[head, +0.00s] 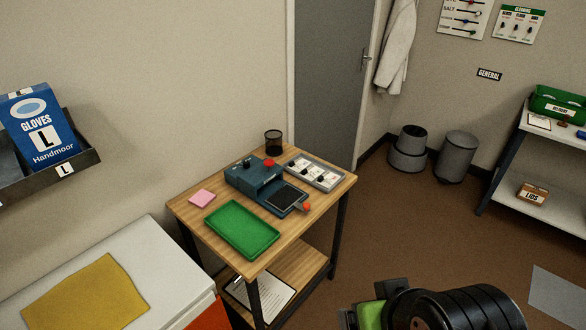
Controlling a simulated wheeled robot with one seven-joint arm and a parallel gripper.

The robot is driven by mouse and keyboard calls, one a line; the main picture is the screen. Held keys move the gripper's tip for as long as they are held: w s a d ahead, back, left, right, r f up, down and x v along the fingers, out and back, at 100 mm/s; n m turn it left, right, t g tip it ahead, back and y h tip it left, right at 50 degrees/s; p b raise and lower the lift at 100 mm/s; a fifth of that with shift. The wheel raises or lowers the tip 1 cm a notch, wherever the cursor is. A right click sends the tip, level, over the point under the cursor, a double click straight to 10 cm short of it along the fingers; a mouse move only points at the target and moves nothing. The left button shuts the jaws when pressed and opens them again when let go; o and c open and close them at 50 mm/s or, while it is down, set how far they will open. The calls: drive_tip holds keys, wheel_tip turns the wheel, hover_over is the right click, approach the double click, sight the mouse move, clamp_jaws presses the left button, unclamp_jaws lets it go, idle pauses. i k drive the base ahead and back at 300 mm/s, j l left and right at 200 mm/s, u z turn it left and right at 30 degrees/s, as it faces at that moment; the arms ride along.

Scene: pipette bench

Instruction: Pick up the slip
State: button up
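No paper is clearly marked as the slip. A small pink square (202,198) lies flat on the wooden table's left side, and it may be the slip or a note pad; I cannot tell. My gripper (372,306) is at the bottom edge, in front of the table and well apart from the pink square. A green patch shows between its dark finger parts. The frame cuts it off, so whether it is open or holding something is unclear.
The wooden table (258,262) holds a green tray (242,229), a blue device (250,176) with red knobs, a grey card tray (316,173) and a black mesh cup (273,142). A clipboard (262,296) lies on its lower shelf. A white cabinet stands left.

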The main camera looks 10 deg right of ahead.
sight(313, 173)
drive_tip(key=i+l+u, duration=0.25)
drive_tip(key=l+u, duration=0.2)
drive_tip(key=l, duration=0.2)
drive_tip(key=i+l+u, duration=0.15)
drive_tip(key=l+u, duration=0.35)
drive_tip(key=l, duration=0.2)
drive_tip(key=l+u, duration=0.45)
drive_tip(key=l, duration=0.3)
drive_tip(key=k+l+u, duration=0.1)
drive_tip(key=l+u, duration=0.4)
drive_tip(key=l, duration=0.25)
drive_tip(key=l+u, duration=0.75)
drive_tip(key=l, duration=0.2)
drive_tip(key=l+u, duration=0.4)
drive_tip(key=k+l+u, duration=0.15)
drive_tip(key=l+u, duration=0.25)
drive_tip(key=l, duration=0.15)
drive_tip(key=l+u, duration=0.3)
drive_tip(key=l, duration=0.15)
drive_tip(key=i, duration=0.05)
